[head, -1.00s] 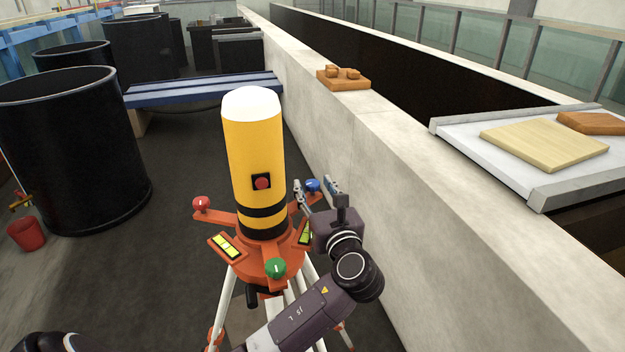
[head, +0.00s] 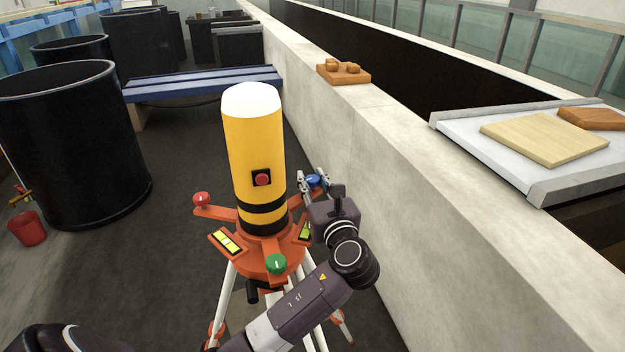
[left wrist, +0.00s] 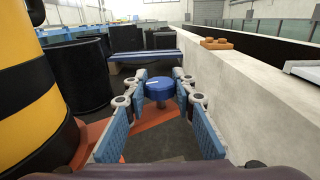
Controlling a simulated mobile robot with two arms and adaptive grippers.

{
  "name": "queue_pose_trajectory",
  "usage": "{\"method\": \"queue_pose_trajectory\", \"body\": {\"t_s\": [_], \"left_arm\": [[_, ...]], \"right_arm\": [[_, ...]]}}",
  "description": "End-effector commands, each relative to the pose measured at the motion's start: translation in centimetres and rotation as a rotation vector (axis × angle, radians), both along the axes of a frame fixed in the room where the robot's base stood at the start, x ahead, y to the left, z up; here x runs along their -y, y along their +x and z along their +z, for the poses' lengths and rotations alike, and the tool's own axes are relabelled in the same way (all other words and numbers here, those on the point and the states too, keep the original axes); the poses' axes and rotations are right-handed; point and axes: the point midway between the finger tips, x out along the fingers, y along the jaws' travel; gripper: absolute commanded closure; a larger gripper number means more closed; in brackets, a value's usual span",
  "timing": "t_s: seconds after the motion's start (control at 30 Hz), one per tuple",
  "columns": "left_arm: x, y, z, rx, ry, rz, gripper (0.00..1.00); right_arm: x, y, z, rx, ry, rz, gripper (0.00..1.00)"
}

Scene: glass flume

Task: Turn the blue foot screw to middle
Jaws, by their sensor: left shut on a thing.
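The blue foot screw (head: 313,180) is a round knob on the right rear arm of the orange tripod head (head: 262,258). A red foot screw (head: 201,199) stands at the left and a green one (head: 277,264) at the front. My right gripper is not in view.
A tall yellow cylinder (head: 254,150) with a white cap rises from the tripod head beside my gripper. Yellow level vials (head: 225,241) lie on the head. A pale concrete wall (head: 400,180) runs close on the right. Black tanks (head: 75,150) stand at the left.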

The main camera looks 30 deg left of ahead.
Motion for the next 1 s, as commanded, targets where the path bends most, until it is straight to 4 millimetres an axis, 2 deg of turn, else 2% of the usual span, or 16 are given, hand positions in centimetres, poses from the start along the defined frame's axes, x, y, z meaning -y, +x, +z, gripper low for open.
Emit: {"method": "queue_pose_trajectory", "body": {"t_s": [0.27,0.57,0.77,1.0], "left_arm": [[0.2,0.1,0.2,0.000,-0.003,0.094,1.00],[0.2,0.2,0.2,0.001,-0.002,0.340,1.00],[0.2,0.2,-0.1,0.002,0.000,0.523,1.00],[0.1,0.1,-0.3,0.003,0.000,0.699,1.00]], "right_arm": [[0.1,0.0,0.7,0.000,-0.001,-0.001,0.57],[0.1,0.0,1.1,0.001,-0.001,-0.002,0.57],[0.0,0.1,0.2,0.002,0.000,-0.003,0.57],[-0.2,0.2,-2.1,0.003,0.002,-0.003,0.57]]}}
